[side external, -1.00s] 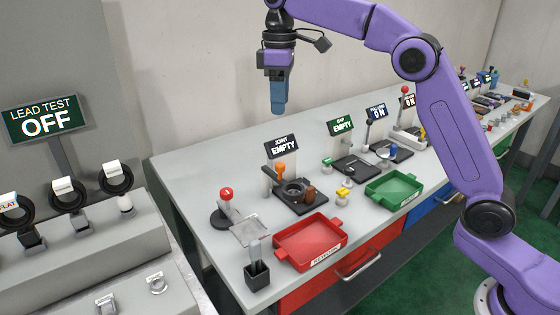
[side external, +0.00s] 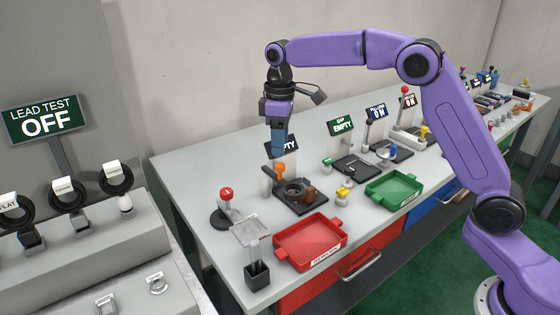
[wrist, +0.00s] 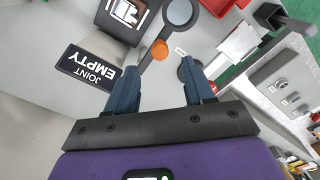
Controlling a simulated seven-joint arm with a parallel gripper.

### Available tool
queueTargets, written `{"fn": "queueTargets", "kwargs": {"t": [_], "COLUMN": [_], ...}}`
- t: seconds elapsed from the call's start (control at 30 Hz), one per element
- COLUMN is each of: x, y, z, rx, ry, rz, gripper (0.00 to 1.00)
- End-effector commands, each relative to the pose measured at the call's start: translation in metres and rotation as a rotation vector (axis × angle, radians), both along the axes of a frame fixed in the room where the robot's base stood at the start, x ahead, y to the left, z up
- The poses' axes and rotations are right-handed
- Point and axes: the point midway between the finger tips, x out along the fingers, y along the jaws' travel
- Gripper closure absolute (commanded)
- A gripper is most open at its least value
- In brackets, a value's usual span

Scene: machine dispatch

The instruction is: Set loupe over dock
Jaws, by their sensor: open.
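The loupe appears to be the round grey lens with a dark rim (wrist: 179,12), on an arm from an orange knob (wrist: 160,50). In the side view the knob (side external: 279,171) stands at the back of a black station base, and the dark ring (side external: 293,188) shows in front of it. I take this base as the dock (side external: 300,209); in the wrist view the dark square base (wrist: 104,22) lies left of the lens. My gripper (side external: 278,152) is open and empty, pointing down above the knob. Its blue fingers (wrist: 160,92) are apart.
The JOINT EMPTY sign (wrist: 88,66) stands behind the base. A red tray (side external: 311,241) and green tray (side external: 393,190) sit near the front edge.

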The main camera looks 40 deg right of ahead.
Motion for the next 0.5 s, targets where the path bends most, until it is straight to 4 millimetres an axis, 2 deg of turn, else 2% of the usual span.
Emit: {"fn": "queueTargets", "kwargs": {"t": [0.1,0.23,0.5], "x": [-0.001,-0.001,0.000], "y": [-0.001,0.000,0.000], "z": [-0.023,-0.042,-0.061], "rx": [-0.001,-0.001,0.000], "ry": [0.004,0.003,0.000], "rz": [0.000,0.000,0.001], "gripper": [0.47,0.47,0.47]}}
